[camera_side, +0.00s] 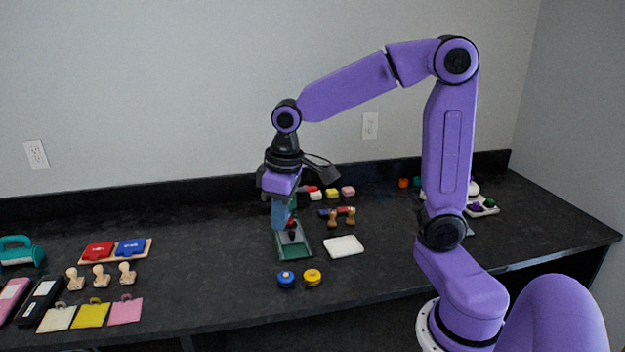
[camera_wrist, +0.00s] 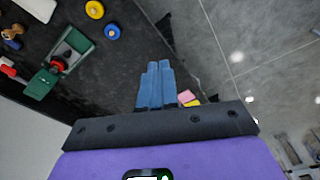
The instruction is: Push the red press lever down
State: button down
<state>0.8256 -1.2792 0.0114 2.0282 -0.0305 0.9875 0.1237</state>
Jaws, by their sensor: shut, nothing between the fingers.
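The fingers and wrist hide part of the press in the side view.
A blue roll (camera_side: 286,279) and a yellow roll (camera_side: 312,277) lie in front of the press. Tags (camera_side: 91,313), stamps and a pad tray (camera_side: 147,251) are at left. The table between is clear.

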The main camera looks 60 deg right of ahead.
jog(key=w+d+r+m, duration=0.1)
jog(key=w+d+m, duration=0.2)
jog(key=w+d, duration=0.35)
jog(key=r+m+h, duration=0.1)
jog(key=m+h, duration=0.1)
jog(key=m, duration=0.8)
send_over(312, 187)
jog(key=s+a, duration=0.2)
jog(key=shift+a+r+t, duration=0.1)
jog(key=shift+t, duration=0.2)
jog(key=x, duration=1.3)
jog(key=shift+s+a, duration=0.15)
jog(key=shift+s, duration=0.3)
jog(key=shift+f, duration=0.5)
jog(key=shift+a, duration=0.1)
